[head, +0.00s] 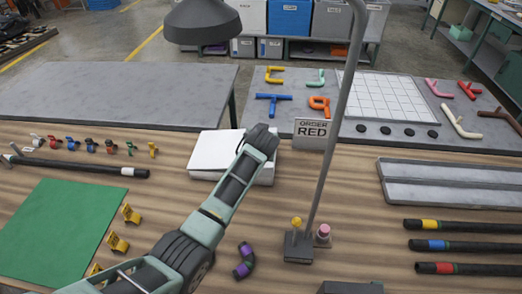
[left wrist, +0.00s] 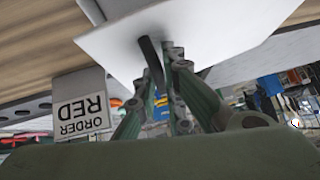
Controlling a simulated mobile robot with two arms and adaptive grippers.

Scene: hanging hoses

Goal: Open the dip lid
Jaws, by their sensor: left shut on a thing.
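A white box with a flat white lid (head: 212,150) stands behind the middle of the wooden bench. My left arm reaches over its right part in the head view, and the fingers are hidden there. In the left wrist view, which is upside down, my left gripper (left wrist: 170,70) is against the white lid (left wrist: 215,30). Its fingers are shut around a thin black handle (left wrist: 151,58) on the lid. I cannot tell whether the lid is lifted off the box. My right gripper is in neither view.
An ORDER RED sign (head: 312,132) stands right of the box, close to my left arm. A lamp pole (head: 335,120) rises right of it. A green mat (head: 60,232) lies left, and banded hoses (head: 462,246) lie right. A purple-banded piece (head: 243,262) lies in front.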

